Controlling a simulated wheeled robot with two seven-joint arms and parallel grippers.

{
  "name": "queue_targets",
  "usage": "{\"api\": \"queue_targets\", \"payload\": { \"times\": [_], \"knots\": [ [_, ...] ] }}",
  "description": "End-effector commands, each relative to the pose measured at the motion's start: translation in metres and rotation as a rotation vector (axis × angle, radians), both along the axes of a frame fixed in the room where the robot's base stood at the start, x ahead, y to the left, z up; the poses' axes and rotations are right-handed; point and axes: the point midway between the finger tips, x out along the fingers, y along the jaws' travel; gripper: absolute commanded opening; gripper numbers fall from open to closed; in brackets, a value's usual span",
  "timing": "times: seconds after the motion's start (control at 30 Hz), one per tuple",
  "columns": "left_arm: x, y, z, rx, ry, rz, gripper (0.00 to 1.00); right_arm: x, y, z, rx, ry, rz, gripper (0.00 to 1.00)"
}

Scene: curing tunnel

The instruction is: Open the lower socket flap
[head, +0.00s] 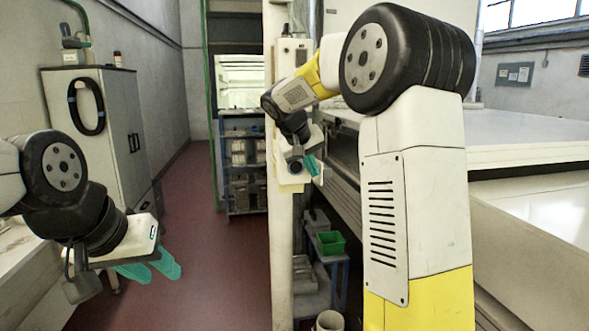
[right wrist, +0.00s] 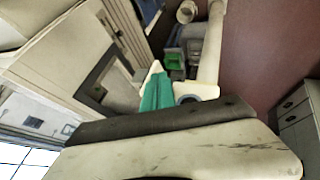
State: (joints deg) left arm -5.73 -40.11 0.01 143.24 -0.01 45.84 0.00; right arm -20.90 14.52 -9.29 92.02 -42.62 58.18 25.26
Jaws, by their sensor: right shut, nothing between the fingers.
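My right gripper (head: 312,166) has its teal fingers together and empty. It is at a white plate (head: 292,187) on the pale post, in front of or beside it; contact is unclear. A round grey-blue socket part (head: 296,167) shows just left of the fingers. In the right wrist view the shut fingers (right wrist: 156,92) lie over the white plate (right wrist: 207,91), with a dark round part (right wrist: 188,100) just right of them. I cannot tell whether the lower flap is open or shut. My left gripper (head: 150,270) is open and empty, far from the post at lower left.
The pale post (head: 280,245) stands mid-view, with a grey box (head: 293,60) higher up. Right of it are a large white machine (head: 530,135) and a low rack with a green bin (head: 331,243). A grey cabinet (head: 90,125) stands left. The red floor between is clear.

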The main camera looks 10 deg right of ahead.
Motion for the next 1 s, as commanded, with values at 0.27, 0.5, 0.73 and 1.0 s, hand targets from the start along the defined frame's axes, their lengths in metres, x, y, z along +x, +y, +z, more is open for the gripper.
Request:
{"api": "queue_targets", "payload": {
  "times": [0.27,0.5,0.73,1.0],
  "knots": [
    [0.000,0.000,0.000,0.000,0.000,0.000,0.36,0.000,-0.001,0.000,0.000,-0.001,0.000,0.00],
    [0.000,0.000,0.000,0.000,0.000,0.000,0.36,-0.002,-0.014,0.000,0.003,-0.001,0.107,0.00],
    [0.000,0.000,0.000,0.000,0.000,0.000,0.36,-0.001,-0.029,0.000,0.001,-0.001,0.249,0.00],
    [0.000,0.000,0.000,0.000,0.000,0.000,0.36,0.001,-0.035,0.000,0.000,0.000,0.254,0.00]
  ]
}}
